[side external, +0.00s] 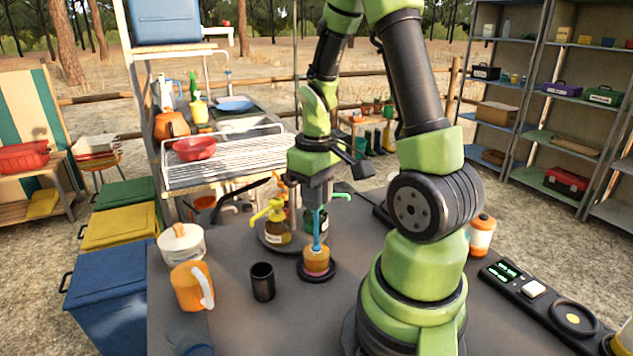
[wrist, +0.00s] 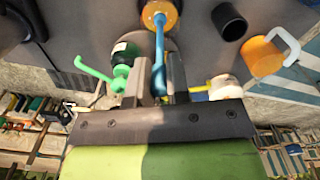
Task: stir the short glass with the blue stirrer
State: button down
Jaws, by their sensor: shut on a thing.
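The short glass (side external: 317,263) holds amber-orange contents and stands on a round dark coaster (side external: 304,275) on the grey table. It also shows at the top edge of the wrist view (wrist: 160,12), partly cut off. My gripper (side external: 317,207) is above the glass, shut on the blue stirrer (side external: 317,238). In the wrist view, the stirrer (wrist: 158,50) runs from between the fingers to the glass. Its lower end appears to be inside the glass; how deep it reaches is hard to tell. The stirrer looks nearly upright in the side view.
An orange-and-white jar (side external: 482,236) is at right.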

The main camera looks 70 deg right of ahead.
jog(key=shift+f, duration=1.85)
